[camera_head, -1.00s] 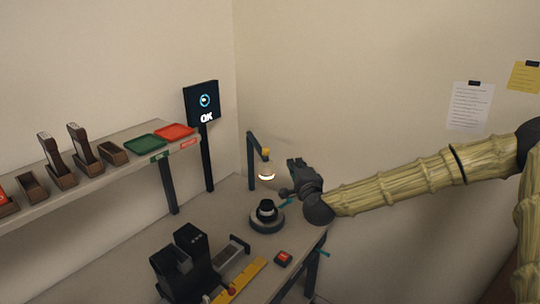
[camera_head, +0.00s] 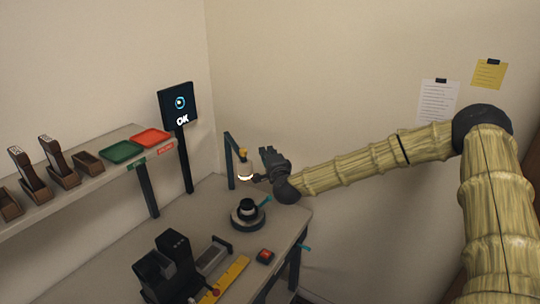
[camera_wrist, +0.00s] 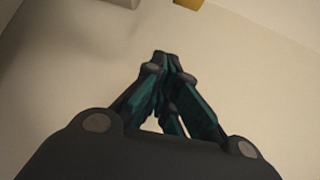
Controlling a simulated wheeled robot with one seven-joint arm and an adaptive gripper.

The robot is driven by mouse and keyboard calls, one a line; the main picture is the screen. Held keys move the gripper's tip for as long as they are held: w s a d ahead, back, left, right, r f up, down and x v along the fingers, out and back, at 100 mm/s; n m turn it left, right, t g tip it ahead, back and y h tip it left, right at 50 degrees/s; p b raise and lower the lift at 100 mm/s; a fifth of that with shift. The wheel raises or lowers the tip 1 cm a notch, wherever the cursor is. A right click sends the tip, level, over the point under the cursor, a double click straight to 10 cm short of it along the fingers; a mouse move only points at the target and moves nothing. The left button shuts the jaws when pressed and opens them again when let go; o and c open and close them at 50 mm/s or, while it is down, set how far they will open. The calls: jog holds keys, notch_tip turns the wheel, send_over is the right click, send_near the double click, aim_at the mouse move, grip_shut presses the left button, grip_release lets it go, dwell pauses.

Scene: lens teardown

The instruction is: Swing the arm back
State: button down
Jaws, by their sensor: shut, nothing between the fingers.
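My gripper (camera_head: 268,160) is at the end of my outstretched arm, beside the lit lamp (camera_head: 245,174) and above the back right of the bench. In the wrist view my gripper (camera_wrist: 162,62) has its fingers together with nothing between them. A dark round lens (camera_head: 247,207) sits on a round stand (camera_head: 246,219) below and left of my gripper, apart from it. The screen (camera_head: 179,110) on a post shows "OK" and a blue ring.
A shelf (camera_head: 100,182) on the left holds a green tray (camera_head: 122,151), a red tray (camera_head: 151,137) and several brown bins. A black device (camera_head: 168,268), a yellow strip (camera_head: 231,277) and a red button box (camera_head: 265,256) are on the bench (camera_head: 200,222). Open space lies right of the bench.

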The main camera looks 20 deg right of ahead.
jog(key=shift+w+a+p, duration=0.3)
jog(key=shift+a+p, duration=0.4)
jog(key=shift+a, duration=0.25)
jog(key=shift+w+a+p, duration=0.25)
jog(key=shift+a+p, duration=0.4)
jog(key=shift+a, duration=0.25)
jog(key=shift+a, duration=0.15)
